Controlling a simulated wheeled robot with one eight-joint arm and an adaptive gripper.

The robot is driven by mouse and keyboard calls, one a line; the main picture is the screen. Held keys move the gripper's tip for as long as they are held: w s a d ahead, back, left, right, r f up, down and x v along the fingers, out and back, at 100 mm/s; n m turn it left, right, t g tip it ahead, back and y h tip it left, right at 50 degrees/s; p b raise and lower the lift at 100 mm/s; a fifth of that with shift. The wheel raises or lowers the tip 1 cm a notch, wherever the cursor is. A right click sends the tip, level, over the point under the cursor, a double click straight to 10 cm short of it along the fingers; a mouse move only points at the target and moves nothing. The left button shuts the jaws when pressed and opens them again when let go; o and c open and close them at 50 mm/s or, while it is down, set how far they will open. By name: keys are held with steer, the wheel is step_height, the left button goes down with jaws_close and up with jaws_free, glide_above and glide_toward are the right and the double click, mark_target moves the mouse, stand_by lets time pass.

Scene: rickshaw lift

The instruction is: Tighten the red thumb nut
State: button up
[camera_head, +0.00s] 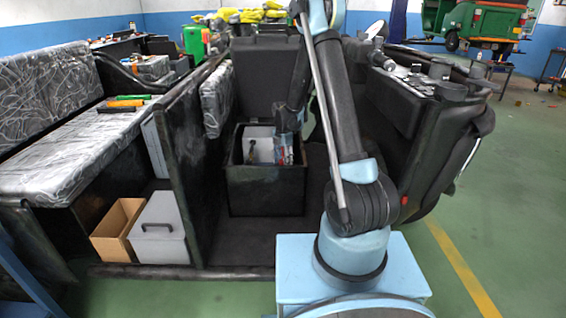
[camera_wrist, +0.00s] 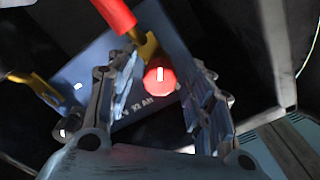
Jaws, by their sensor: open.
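The red thumb nut (camera_wrist: 160,80) shows in the wrist view as a round red knob with a white mark on its face. It sits by a yellow lug (camera_wrist: 146,46) at the end of a red cable (camera_wrist: 114,12). Behind it is a grey-blue battery (camera_wrist: 88,72) with lettering ending in "Ah". My gripper (camera_wrist: 165,88) is open, one finger on each side of the nut; I cannot tell whether either finger touches it. In the head view my gripper (camera_head: 284,150) reaches down into a black box (camera_head: 266,190), and the nut cannot be made out there.
A second yellow lug (camera_wrist: 35,85) lies at the left of the wrist view. The box walls stand close around my gripper. In the head view a dark upright panel (camera_head: 188,165) stands left of the box, and a black vehicle body (camera_head: 415,120) stands to the right.

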steer(key=shift+c, duration=0.4)
steer(key=c, duration=1)
